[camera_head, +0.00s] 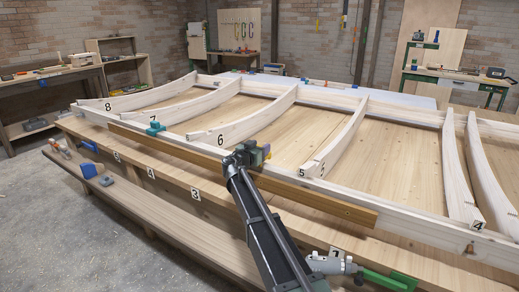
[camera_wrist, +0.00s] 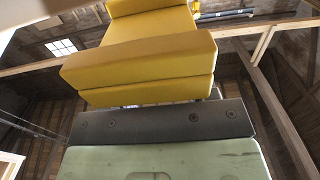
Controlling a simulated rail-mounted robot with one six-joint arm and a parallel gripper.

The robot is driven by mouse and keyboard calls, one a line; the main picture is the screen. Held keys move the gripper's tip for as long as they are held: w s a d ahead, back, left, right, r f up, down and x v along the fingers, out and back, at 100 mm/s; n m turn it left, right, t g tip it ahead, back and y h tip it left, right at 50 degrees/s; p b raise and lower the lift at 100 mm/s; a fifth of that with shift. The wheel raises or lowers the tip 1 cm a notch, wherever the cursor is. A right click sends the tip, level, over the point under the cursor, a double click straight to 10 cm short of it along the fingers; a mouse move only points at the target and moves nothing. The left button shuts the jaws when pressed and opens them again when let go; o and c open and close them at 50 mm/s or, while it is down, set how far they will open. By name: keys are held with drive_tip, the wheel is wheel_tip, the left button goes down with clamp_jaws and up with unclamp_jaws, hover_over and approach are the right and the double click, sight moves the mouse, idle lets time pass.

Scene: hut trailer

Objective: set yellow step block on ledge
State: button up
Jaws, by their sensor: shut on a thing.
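My gripper (camera_head: 254,153) is at the front of the white wooden frame, below the rib numbered 6. It is shut on the yellow step block (camera_wrist: 140,65), which fills the upper middle of the wrist view and shows its stepped shape. A long brown wooden ledge (camera_head: 190,154) runs along the frame's front side, passing behind my arm. I cannot tell whether the block touches the ledge or the frame.
Curved ribs numbered 4 to 8, such as rib 6 (camera_head: 245,126), rise over the plank panel. A teal clamp (camera_head: 155,128) sits on the front rail to the left. A lower bench board (camera_head: 150,212) holds blue and grey tools at left. A green-handled tool (camera_head: 380,277) lies at front right.

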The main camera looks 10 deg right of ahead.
wheel_tip(320, 180, up, 18)
drive_tip(key=p, duration=1.6)
drive_tip(key=shift+f, duration=0.15)
drive_tip(key=shift+f, duration=0.1)
wheel_tip(320, 180, down, 20)
drive_tip(key=b, duration=2)
drive_tip(key=shift+f, duration=0.1)
drive_tip(key=shift+r, duration=0.3)
drive_tip(key=shift+f, duration=0.2)
drive_tip(key=o, duration=0.9)
